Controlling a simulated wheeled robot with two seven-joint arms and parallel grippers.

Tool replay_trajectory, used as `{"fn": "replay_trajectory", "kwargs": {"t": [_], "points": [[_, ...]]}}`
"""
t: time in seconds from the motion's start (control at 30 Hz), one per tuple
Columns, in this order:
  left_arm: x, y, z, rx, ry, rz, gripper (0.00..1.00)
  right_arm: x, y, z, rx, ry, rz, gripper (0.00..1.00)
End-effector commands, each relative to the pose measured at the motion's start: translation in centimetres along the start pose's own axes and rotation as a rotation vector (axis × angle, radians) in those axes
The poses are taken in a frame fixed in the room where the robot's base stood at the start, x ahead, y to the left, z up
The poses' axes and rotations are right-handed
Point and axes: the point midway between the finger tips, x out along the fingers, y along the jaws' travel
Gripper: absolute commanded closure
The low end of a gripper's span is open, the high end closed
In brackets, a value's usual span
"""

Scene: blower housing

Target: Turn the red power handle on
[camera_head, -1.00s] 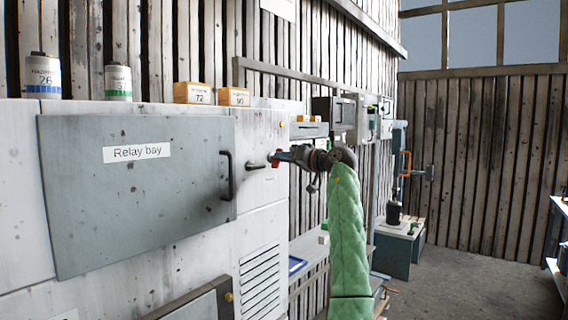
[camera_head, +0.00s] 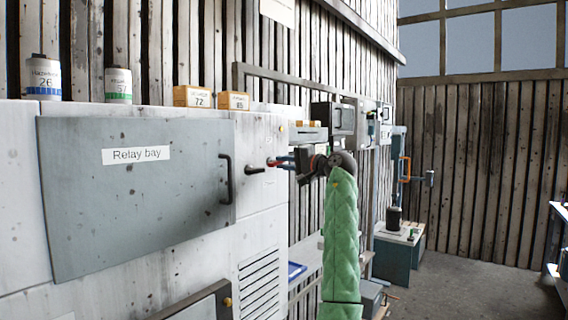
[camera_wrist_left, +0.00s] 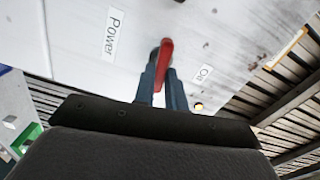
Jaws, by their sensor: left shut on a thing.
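The red power handle (camera_wrist_left: 164,62) shows in the left wrist view on a white panel between a "Power" label (camera_wrist_left: 114,34) and an "On" label (camera_wrist_left: 203,73). My left gripper (camera_wrist_left: 160,82) has its blue fingers closed on the handle. In the head view the left gripper (camera_head: 287,160) reaches the cabinet's right side, and only a little of the red handle (camera_head: 272,163) shows beside the fingertips. My right gripper does not show in either view.
The white cabinet (camera_head: 265,225) has a grey "Relay bay" door (camera_head: 90,200) with a black pull (camera_head: 226,178). A dark knob (camera_head: 254,170) sits left of the red handle. Cans and orange boxes (camera_head: 193,97) stand on top. The floor (camera_head: 460,275) at right is clear.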

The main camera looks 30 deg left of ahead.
Motion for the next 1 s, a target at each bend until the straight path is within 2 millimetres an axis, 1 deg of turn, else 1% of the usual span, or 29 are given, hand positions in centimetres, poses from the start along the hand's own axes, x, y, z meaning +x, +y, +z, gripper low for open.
{"fn": "replay_trajectory", "kwargs": {"t": [0.03,0.17,0.27,0.4,0.5,0.6,0.93,0.97,1.0], "points": [[-0.1,-0.2,-0.1,0.027,0.003,-0.003,1.00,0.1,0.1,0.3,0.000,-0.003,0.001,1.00],[0.0,-0.2,-0.1,0.097,0.003,-0.003,1.00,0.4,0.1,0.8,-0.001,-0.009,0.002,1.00],[0.0,-0.1,-0.1,0.137,0.003,-0.003,1.00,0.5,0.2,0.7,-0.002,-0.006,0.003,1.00],[0.0,-0.1,-0.1,0.173,0.002,-0.002,1.00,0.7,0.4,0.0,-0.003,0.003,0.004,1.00],[0.0,-0.1,-0.1,0.188,0.002,-0.002,1.00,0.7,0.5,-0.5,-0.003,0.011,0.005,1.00],[0.0,0.0,-0.1,0.194,0.002,-0.002,1.00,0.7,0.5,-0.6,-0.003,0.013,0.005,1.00],[0.0,0.0,-0.1,0.195,0.002,-0.002,1.00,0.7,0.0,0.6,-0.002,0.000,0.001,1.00],[0.0,0.0,-0.1,0.195,0.002,-0.002,0.81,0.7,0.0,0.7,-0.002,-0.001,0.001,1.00],[0.0,0.0,-0.1,0.195,0.002,-0.002,0.73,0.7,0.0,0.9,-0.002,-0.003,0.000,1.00]]}}
